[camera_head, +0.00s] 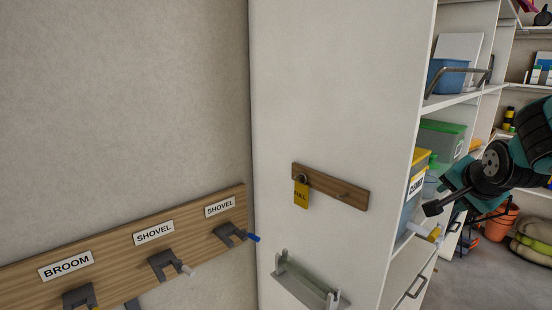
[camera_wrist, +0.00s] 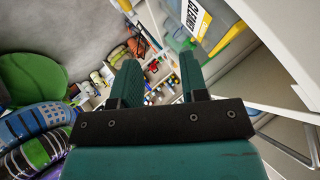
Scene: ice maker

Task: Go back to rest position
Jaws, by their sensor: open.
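My arm reaches in from the right edge of the head view, with teal and black links. My gripper (camera_wrist: 158,75) shows in the wrist view with its two teal fingers apart and nothing between them. A yellow tag reading FULL (camera_head: 301,195) hangs from the left peg of a small wooden board (camera_head: 330,186) on the white cabinet side. The right peg of that board is bare. The tag is well to the left of my arm and apart from it.
A white shelf unit (camera_head: 428,104) holds a blue bin (camera_head: 447,76) and a green-lidded box (camera_head: 440,139), close to my arm. A wooden rack (camera_head: 120,241) with labelled hooks is on the left wall. An orange bucket (camera_head: 501,222) stands on the floor at right. Open floor (camera_head: 470,280) lies in front.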

